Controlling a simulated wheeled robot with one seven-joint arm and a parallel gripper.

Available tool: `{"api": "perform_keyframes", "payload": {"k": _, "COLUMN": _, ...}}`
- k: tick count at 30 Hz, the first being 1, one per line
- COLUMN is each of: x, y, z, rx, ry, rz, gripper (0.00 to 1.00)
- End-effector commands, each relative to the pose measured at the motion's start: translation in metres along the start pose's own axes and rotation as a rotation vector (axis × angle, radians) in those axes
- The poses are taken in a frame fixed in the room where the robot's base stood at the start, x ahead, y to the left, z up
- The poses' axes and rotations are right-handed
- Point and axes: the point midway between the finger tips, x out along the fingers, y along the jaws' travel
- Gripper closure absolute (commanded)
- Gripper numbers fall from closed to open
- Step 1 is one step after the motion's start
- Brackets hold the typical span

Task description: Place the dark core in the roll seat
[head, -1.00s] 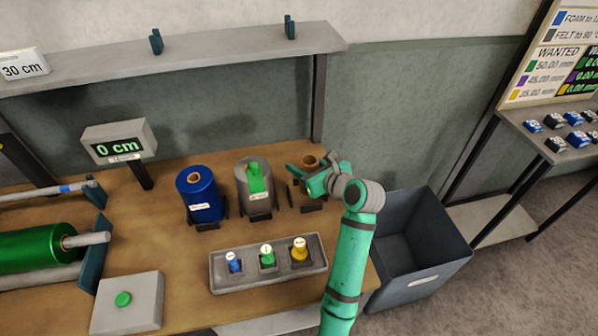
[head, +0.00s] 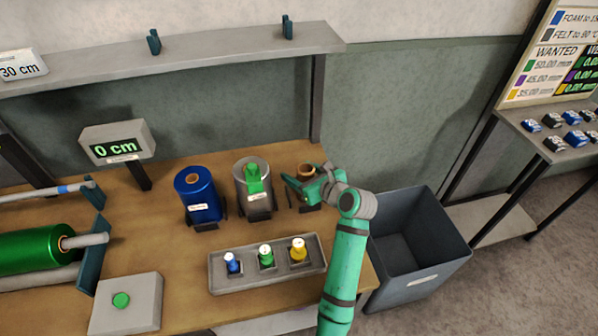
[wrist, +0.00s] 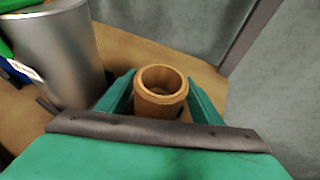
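The core (head: 305,168) is a short brown, hollow tube, upright over the small roll seat at the right of the row. My gripper (head: 303,184) is around it, low over the bench. In the wrist view the core (wrist: 160,100) stands between the two green fingers, which appear to touch its sides; its lower part is hidden behind my gripper. The roll seat's dark brackets (head: 311,208) show below and left of my gripper. I cannot tell whether the core's bottom rests on the seat.
A silver roll with a green strip (head: 258,200) stands close left of my gripper, and a blue roll (head: 200,197) farther left. In front is a grey tray (head: 222,282) with three colored-top pieces. A dark bin (head: 425,282) stands to the right.

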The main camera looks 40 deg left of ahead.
Motion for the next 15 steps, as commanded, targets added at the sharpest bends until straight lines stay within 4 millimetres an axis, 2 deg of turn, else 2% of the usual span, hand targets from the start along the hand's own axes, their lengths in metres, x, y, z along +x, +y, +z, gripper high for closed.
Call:
{"api": "perform_keyframes", "payload": {"k": 8, "x": -0.004, "y": -0.002, "z": 0.002, "rx": 0.0, "ry": -0.001, "rz": -0.005, "gripper": 0.4}}
{"api": "perform_keyframes", "payload": {"k": 15, "x": -0.041, "y": -0.004, "z": 0.002, "rx": 0.001, "ry": -0.002, "rz": -0.009, "gripper": 0.4}}
